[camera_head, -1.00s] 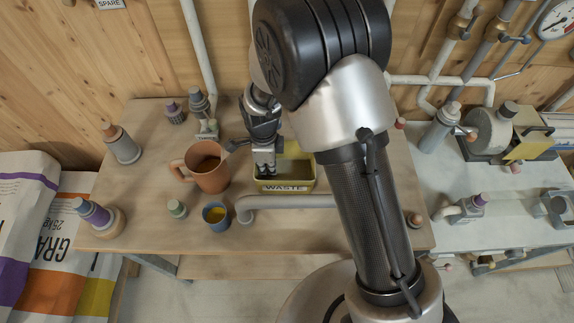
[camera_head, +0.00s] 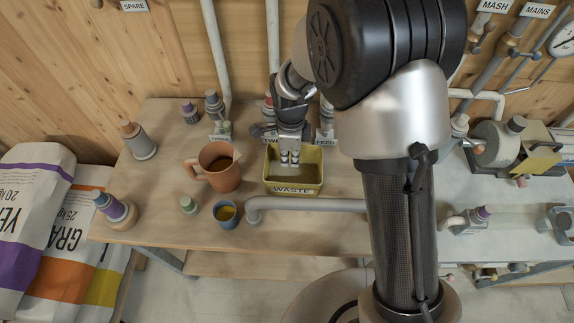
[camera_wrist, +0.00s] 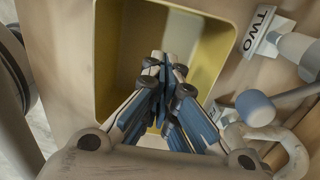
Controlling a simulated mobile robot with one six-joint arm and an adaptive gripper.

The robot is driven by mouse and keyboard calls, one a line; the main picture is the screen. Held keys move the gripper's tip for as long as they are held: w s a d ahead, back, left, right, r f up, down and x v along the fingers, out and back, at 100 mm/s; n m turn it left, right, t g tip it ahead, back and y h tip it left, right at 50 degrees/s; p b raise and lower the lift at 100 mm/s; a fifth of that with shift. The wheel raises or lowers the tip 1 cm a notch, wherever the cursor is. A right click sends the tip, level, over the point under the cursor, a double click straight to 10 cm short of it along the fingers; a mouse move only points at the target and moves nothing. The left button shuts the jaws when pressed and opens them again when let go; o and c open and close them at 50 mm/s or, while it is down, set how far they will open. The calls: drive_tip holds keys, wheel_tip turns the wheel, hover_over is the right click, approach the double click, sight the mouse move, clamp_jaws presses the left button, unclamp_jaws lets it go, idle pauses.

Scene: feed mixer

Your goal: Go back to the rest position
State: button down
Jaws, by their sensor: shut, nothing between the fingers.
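My gripper (camera_head: 289,158) is shut and empty. In the head view it points down over the yellow bin (camera_head: 293,189) labelled WASTE on the wooden table. In the wrist view my gripper (camera_wrist: 165,62) has its fingertips together above the opening of the same yellow bin (camera_wrist: 107,50). I cannot tell how far the fingertips are above the bin floor. My arm hides part of the table's right side.
Several bottles stand around the table. Feed sacks (camera_head: 38,215) are at the left.

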drive_tip(key=shift+r+p, duration=0.3)
drive_tip(key=shift+r, duration=1.4)
